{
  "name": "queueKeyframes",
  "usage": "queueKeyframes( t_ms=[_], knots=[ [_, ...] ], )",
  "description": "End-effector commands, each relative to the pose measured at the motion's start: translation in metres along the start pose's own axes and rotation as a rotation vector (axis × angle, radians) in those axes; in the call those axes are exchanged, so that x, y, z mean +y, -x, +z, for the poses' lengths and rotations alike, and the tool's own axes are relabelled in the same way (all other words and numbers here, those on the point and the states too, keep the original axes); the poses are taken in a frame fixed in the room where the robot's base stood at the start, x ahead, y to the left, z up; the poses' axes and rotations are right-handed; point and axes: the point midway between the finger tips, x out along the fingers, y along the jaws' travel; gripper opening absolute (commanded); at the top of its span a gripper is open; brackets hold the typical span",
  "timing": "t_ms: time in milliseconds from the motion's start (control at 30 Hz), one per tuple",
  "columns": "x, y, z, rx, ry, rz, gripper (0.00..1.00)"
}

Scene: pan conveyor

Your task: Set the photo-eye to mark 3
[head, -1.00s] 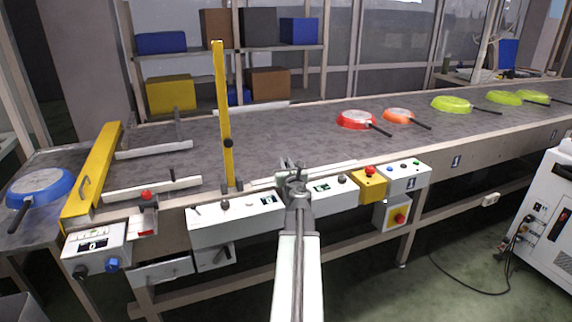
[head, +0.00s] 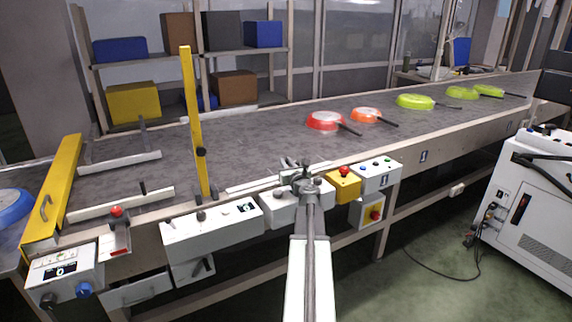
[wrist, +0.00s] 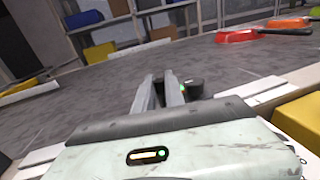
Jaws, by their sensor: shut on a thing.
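My gripper (head: 294,166) is at the near edge of the conveyor, above the white control boxes. In the wrist view its two fingers (wrist: 166,90) point forward and are close together. A small dark piece with a green light, which looks like the photo-eye (wrist: 193,88), is at the fingertips. My gripper is shut on it, though the fingers hide part of it. A pale rail (head: 248,186) runs along the conveyor edge on both sides of my gripper. I cannot read any mark numbers on it.
On the conveyor belt (head: 260,145) are a red pan (head: 325,121), an orange pan (head: 366,115) and several green pans (head: 414,101). A yellow post (head: 194,120) stands left of my gripper. A yellow box with a red button (head: 343,184) is close on the right.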

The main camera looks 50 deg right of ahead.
Motion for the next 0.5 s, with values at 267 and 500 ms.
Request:
queueKeyframes(
  t_ms=[267,500],
  knots=[
    [0.009,-0.002,0.000,0.000,0.000,0.010,0.36],
    [0.012,-0.001,0.000,0.000,0.000,0.013,0.36]
  ],
)
